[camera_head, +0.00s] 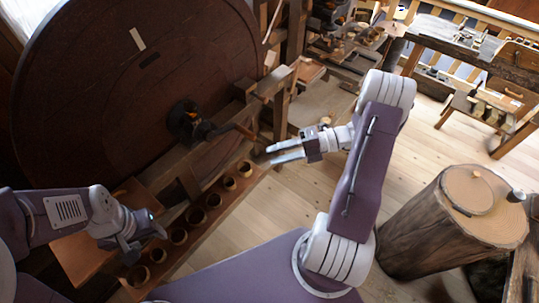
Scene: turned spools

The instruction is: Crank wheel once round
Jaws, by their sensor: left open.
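The large dark wooden wheel (90,110) stands upright at the left, with a pale mark (137,39) near its top. A black hub (184,121) sits at its middle. A dark crank arm (208,130) runs right from the hub to a brown handle (238,130). My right gripper (268,154) points left, just right of and below the handle. Its fingers look parted and empty, and I see no contact with the handle. My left gripper (150,238) is open in front of the wheel's lower part, well away from the crank.
Below the wheel, a wooden rail (216,217) carries several small round cups. A wooden post frame (280,95) stands right of the wheel. A big log stump (425,235) stands at the right. Workbenches line the back. Plank floor lies clear in the middle.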

